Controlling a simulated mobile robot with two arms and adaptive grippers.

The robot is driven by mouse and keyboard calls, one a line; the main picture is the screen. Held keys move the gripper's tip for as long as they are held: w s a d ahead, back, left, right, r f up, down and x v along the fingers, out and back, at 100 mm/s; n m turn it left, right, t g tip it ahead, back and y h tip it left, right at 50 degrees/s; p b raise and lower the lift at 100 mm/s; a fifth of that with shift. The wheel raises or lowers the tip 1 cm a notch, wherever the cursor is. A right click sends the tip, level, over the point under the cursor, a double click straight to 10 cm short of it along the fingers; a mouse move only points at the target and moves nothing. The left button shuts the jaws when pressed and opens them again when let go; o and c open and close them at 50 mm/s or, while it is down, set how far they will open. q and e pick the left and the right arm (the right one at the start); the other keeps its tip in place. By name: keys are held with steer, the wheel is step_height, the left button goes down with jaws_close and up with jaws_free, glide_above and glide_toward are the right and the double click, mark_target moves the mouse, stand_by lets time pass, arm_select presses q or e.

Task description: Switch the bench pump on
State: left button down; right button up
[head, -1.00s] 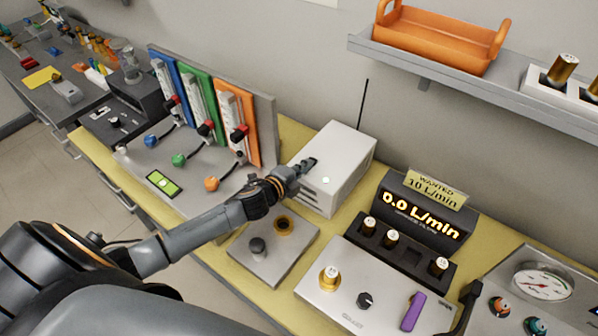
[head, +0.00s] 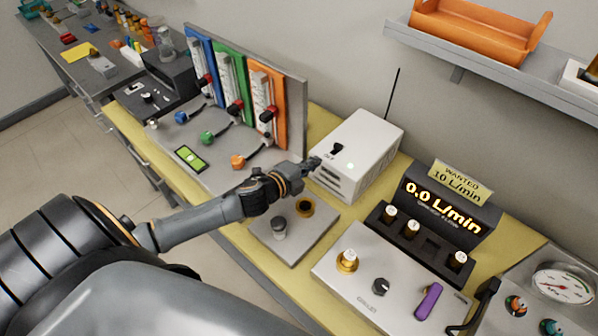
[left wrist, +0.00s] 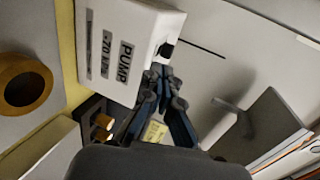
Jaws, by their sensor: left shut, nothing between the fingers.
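My right gripper is out of view.
Blue, green and orange flowmeter panels (head: 240,90) stand left of the pump. A display (head: 445,205) reading 0.0 L/min stands to the right, below a "WANTED 10 L/min" sign. A grey plate (head: 295,235) lies in front. A shelf (head: 480,75) hangs above right.

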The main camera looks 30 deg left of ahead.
arm_select(q)
steer(key=b+v, duration=0.1)
steer(key=v, duration=0.5)
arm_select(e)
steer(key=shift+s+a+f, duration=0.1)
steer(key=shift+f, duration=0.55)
arm_select(q)
steer(key=shift+s+d+r, duration=0.1)
steer(key=shift+s+d, duration=0.05)
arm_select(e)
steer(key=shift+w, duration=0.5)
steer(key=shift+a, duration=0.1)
